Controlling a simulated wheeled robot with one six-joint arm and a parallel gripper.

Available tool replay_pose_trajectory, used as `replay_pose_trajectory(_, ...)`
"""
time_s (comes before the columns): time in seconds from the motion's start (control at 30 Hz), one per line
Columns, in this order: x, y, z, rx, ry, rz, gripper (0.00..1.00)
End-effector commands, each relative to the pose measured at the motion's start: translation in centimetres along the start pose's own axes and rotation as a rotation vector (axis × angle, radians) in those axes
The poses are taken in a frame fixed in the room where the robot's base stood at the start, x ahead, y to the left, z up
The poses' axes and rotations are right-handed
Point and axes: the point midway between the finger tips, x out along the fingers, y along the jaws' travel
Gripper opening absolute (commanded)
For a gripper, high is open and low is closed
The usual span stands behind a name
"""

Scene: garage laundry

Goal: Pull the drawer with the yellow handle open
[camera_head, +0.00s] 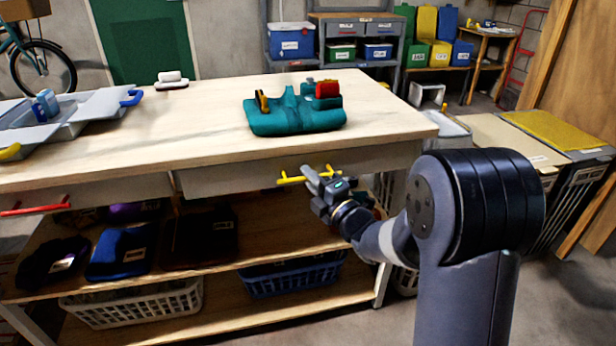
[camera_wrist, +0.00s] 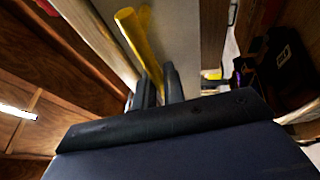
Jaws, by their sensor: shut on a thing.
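The drawer with the yellow handle has a pale front (camera_head: 225,180) under the right part of the workbench top. Its yellow bar handle (camera_head: 290,180) sticks out near the middle of the front. My gripper (camera_head: 314,178) is shut on the handle, reaching in from the right. In the wrist view the yellow handle (camera_wrist: 138,42) runs down between the two dark fingertips of my gripper (camera_wrist: 159,85). The fingers hide part of the handle. The drawer front looks close to the bench edge; I cannot tell if it stands slightly out.
A red handle (camera_head: 36,206) is on another drawer at the left. The workbench top (camera_head: 200,115) holds a teal caddy (camera_head: 295,112) and a grey tray (camera_head: 75,112). Folded cloths and baskets (camera_head: 135,302) fill the shelves below. Bare floor shows in front at the right.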

Motion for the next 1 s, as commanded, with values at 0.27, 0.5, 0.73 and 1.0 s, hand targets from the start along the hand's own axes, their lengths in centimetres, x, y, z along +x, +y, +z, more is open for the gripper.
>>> replay_pose_trajectory(0.27, -6.2, 0.8, -2.5, -0.002, -0.001, 0.003, 0.00)
replay_pose_trajectory(0.5, -11.9, 2.2, -4.9, -0.003, -0.001, 0.002, 0.00)
replay_pose_trajectory(0.73, -16.3, 3.4, -6.7, -0.003, -0.002, 0.000, 0.00)
replay_pose_trajectory(1.0, -19.3, 4.0, -8.0, -0.001, -0.002, -0.002, 0.00)
